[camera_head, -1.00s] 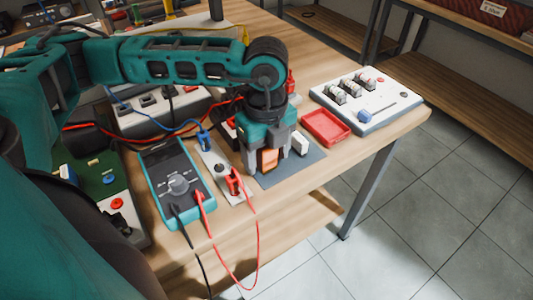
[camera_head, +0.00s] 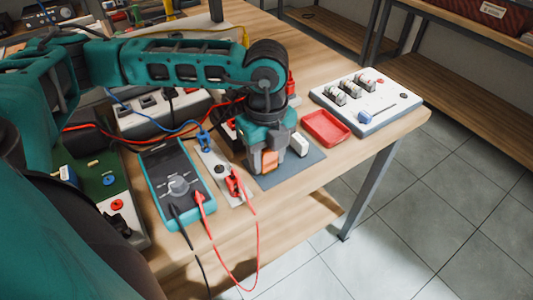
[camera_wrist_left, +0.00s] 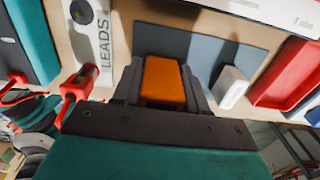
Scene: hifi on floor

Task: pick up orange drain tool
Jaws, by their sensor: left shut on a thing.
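The orange drain tool (camera_wrist_left: 163,80) sits between the fingers of my left gripper (camera_wrist_left: 163,92) in the left wrist view. In the head view its orange side (camera_head: 269,161) shows between the fingertips of my left gripper (camera_head: 264,162), low over the grey mat (camera_head: 309,161). The left gripper is shut on it. The lower end of the tool is hidden, so I cannot tell whether it touches the mat. My right gripper is not in view.
A white block (camera_head: 299,144) stands on the mat, right of the gripper. A red tray (camera_head: 326,128) and a white switch panel (camera_head: 367,100) lie further right. A multimeter (camera_head: 176,184) with red and black leads and a "LEADS" strip (camera_wrist_left: 90,35) lie left.

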